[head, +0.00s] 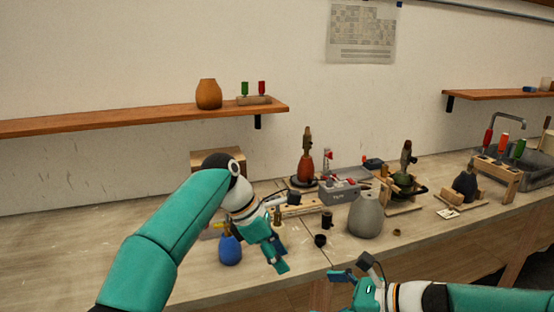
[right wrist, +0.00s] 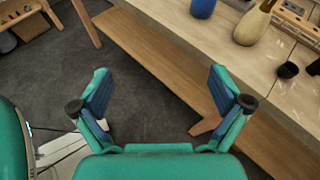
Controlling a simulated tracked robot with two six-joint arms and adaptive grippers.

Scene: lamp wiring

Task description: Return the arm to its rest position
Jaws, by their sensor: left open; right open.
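My left arm reaches in from the left in the head view, and my left gripper (head: 274,257) points down over the worktop, to the right of a blue vase (head: 230,250). It is open, with nothing seen between its fingers. My right gripper (head: 350,276) is at the table's front edge in the lower right of the head view. In the right wrist view my right gripper (right wrist: 163,92) has its two fingers wide apart and empty, with the floor and the bench's lower wood behind them.
A grey vase (head: 366,214) stands mid-bench, with a small black cup (head: 320,240) to its left. Lamp assemblies (head: 305,165) stand behind. A rack of screwdrivers (head: 497,172) is at the right. A wall shelf (head: 150,120) holds an orange vase (head: 208,94).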

